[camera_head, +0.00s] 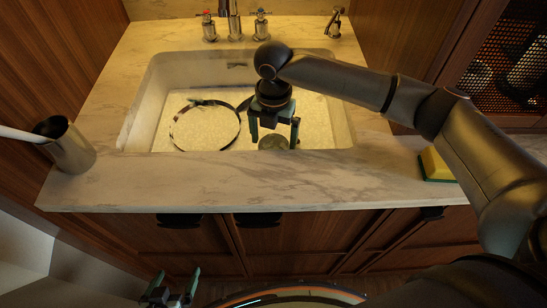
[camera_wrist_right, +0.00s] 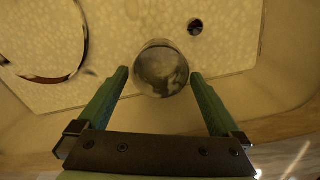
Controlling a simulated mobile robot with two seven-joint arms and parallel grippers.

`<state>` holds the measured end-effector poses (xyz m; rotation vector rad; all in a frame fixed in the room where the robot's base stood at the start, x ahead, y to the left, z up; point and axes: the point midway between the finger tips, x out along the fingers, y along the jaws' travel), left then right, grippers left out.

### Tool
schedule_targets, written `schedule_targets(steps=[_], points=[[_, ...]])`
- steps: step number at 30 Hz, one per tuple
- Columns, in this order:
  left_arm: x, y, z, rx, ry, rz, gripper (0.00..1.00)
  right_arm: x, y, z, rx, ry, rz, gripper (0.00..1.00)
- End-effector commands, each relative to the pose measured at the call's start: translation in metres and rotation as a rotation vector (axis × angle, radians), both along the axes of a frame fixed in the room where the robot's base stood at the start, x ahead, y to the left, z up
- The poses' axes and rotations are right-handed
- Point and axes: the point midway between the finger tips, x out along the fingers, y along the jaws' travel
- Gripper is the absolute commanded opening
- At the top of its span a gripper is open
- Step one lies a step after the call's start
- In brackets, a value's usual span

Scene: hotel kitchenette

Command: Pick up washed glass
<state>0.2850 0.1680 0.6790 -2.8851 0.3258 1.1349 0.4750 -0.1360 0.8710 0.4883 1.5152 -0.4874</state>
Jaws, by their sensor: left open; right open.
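The glass (camera_wrist_right: 162,70) stands in the sink, seen from above in the right wrist view as a round, clear grey shape. In the head view only a part of the glass (camera_head: 272,143) shows, low in the sink near its front edge and partly behind my right gripper. My right gripper (camera_head: 274,142) is open and points down into the sink. In the right wrist view its green fingertips (camera_wrist_right: 159,72) lie left and right of the glass, with nothing held. My left gripper (camera_head: 170,297) is open and empty, low in front of the cabinet.
A metal cup (camera_head: 72,150) stands on the counter at left, a yellow-green sponge (camera_head: 435,165) at right. The front counter (camera_head: 250,180) is clear.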

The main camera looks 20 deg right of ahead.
Motion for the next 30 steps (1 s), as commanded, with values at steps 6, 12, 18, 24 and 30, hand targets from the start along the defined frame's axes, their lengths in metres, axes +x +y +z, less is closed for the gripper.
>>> schedule_targets(steps=[6,12,18,24,30], points=[[0.0,0.0,-0.001,0.0,0.0,0.0,1.0,-0.001,0.0,-0.027,-0.002,0.001,0.001,1.0],[0.001,-0.001,-0.001,-0.001,-0.001,-0.001,1.0,-0.001,0.0,-0.029,-0.001,0.0,0.001,1.0],[0.001,-0.001,-0.001,-0.001,-0.001,-0.001,1.0,-0.001,0.0,-0.028,-0.001,0.0,0.001,0.84],[0.002,-0.001,0.0,-0.001,-0.002,-0.001,1.0,-0.001,0.0,-0.028,-0.001,0.0,0.001,0.62],[0.002,-0.001,0.0,-0.001,-0.003,-0.001,1.0,-0.001,0.0,-0.028,-0.001,-0.001,0.001,0.39]])
